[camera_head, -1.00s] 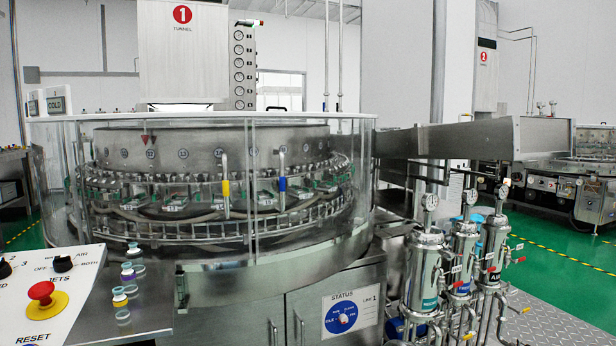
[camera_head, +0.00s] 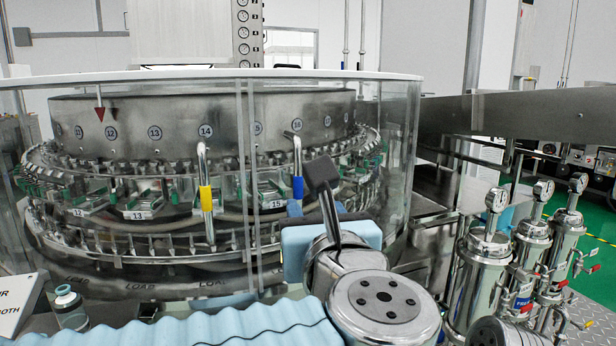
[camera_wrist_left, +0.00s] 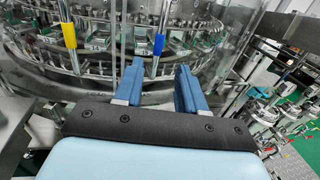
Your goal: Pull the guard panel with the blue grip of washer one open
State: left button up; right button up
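The blue grip (camera_head: 298,187) sits on a metal bar handle on the clear curved guard panel (camera_head: 272,240) of washer one. It also shows in the left wrist view (camera_wrist_left: 158,45). The panel looks closed. My left gripper (camera_head: 317,206) is in front of the panel, just below and right of the blue grip in the head view, partly hidden by its own wrist. In the left wrist view its two blue fingers (camera_wrist_left: 160,68) are apart and empty, with the blue grip beyond them in line with the gap. My right gripper is not in view.
A handle with a yellow grip (camera_head: 206,198) stands left of the blue one, also in the left wrist view (camera_wrist_left: 69,35). Steel filter housings (camera_head: 482,262) with gauges stand at the right. A small vial (camera_head: 69,308) stands at the lower left.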

aim_at(299, 185)
pick_arm(q)
jog(key=w+p, duration=0.1)
jog(key=w, duration=0.3)
jog(key=w+a, duration=0.1)
jog(key=w, duration=0.3)
jog(key=w+p, duration=0.1)
jog(key=w, duration=0.3)
jog(key=shift+w+a+p, duration=0.3)
jog(key=shift+w+a, duration=0.1)
grip_shut()
